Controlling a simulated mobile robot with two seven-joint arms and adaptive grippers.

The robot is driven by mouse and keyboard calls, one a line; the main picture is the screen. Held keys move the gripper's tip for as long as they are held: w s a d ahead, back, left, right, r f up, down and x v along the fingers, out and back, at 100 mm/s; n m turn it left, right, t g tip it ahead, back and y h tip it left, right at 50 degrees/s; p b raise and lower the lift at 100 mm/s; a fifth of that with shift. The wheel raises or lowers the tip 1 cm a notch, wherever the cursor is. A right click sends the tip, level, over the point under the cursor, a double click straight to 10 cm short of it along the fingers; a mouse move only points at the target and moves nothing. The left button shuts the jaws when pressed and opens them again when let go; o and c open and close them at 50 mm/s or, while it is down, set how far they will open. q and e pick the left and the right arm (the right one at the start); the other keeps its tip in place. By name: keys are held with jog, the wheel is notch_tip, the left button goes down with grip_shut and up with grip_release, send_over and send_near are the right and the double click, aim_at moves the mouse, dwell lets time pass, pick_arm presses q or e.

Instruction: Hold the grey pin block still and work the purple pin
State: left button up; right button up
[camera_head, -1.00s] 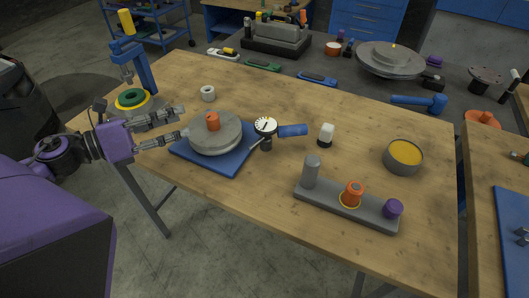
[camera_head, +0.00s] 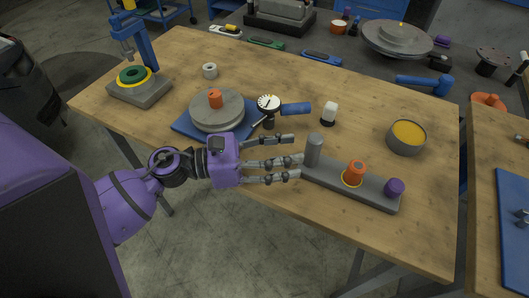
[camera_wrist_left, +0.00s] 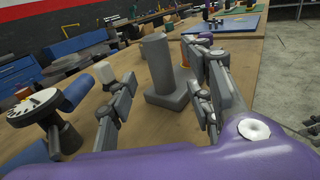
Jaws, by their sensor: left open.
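The grey pin block (camera_head: 330,179) is a long low bar near the front edge of the table. It carries a grey post (camera_head: 314,150), an orange pin (camera_head: 355,172) with a yellow ring at its foot, and the purple pin (camera_head: 394,187) at its right end. My left gripper (camera_head: 294,158) is open and empty, just left of the post end of the block. In the left wrist view the grey post (camera_wrist_left: 158,65) stands between and ahead of the open fingers; contact cannot be told. My right gripper is not in view.
A dial gauge (camera_head: 268,104) with a blue handle and a blue mat (camera_head: 190,124) under a grey disc (camera_head: 217,111) lie behind my left gripper.

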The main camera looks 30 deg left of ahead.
aim_at(314, 149)
pick_arm(q)
jog(key=x, duration=0.6)
jog(key=shift+w+d, duration=0.2)
jog(key=c, duration=0.4)
jog(key=shift+c, duration=0.3)
dwell(0.3)
grip_shut()
dwell(0.5)
dwell(0.4)
